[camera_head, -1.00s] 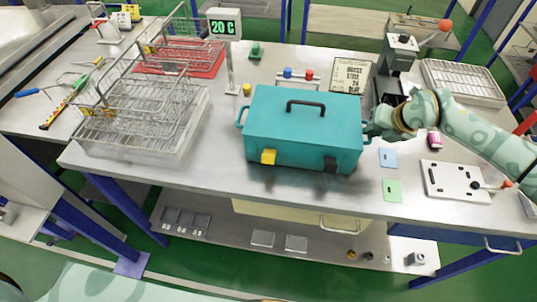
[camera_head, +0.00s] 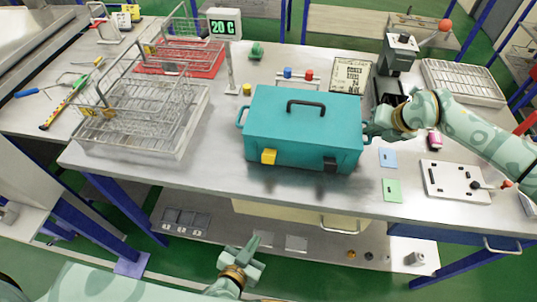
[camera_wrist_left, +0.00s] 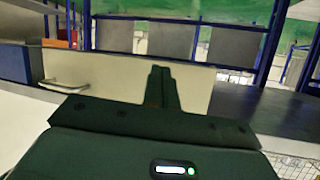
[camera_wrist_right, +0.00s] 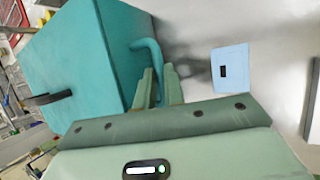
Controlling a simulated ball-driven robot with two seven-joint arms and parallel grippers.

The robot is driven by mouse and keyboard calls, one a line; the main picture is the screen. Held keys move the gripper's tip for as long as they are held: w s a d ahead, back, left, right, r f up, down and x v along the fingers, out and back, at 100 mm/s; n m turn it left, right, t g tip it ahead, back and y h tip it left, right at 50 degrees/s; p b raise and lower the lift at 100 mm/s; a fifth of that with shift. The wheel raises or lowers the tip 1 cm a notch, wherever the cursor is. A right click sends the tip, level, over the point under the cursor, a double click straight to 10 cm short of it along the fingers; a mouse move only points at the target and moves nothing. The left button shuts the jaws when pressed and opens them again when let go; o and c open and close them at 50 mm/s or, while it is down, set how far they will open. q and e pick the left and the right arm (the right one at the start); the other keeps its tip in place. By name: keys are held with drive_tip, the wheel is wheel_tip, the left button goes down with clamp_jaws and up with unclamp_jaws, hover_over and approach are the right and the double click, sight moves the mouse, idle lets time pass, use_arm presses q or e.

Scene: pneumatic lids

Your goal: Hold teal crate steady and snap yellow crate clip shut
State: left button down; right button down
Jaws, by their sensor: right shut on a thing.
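The teal crate (camera_head: 300,125) stands closed on the metal table, with a black handle on its lid. Its yellow clip (camera_head: 268,156) is at the left of the front face; I cannot tell whether it is latched. A black clip (camera_head: 330,164) is at the right of that face. My right gripper (camera_head: 372,131) is shut on the crate's right side handle, which shows between the fingers in the right wrist view (camera_wrist_right: 150,60). My left gripper (camera_head: 251,243) is below and in front of the table edge, apart from the crate, its fingers (camera_wrist_left: 161,85) together and empty.
Wire baskets (camera_head: 140,120) stand left of the crate. A blue card (camera_head: 388,157), a green card (camera_head: 392,189) and a white plate (camera_head: 455,181) lie to the right. The table's front edge and a lower shelf (camera_head: 200,222) are near my left gripper. The tabletop before the crate is clear.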

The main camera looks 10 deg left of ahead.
use_arm(q)
drive_tip(key=w+d+r+n+t+y, duration=0.1)
drive_tip(key=w+r+n+t+y, duration=0.15)
drive_tip(key=r, duration=0.55)
drive_tip(key=w+d+r+n+t+y, duration=0.1)
drive_tip(key=w+r+n, duration=0.15)
drive_tip(key=r, duration=0.65)
drive_tip(key=shift+m, duration=0.5)
drive_tip(key=shift+w+a+f, duration=0.1)
drive_tip(key=shift+w+a, duration=0.05)
drive_tip(key=shift+w, duration=1.85)
drive_tip(key=shift+w+a, duration=0.1)
drive_tip(key=shift+w, duration=1.85)
drive_tip(key=shift+r, duration=0.55)
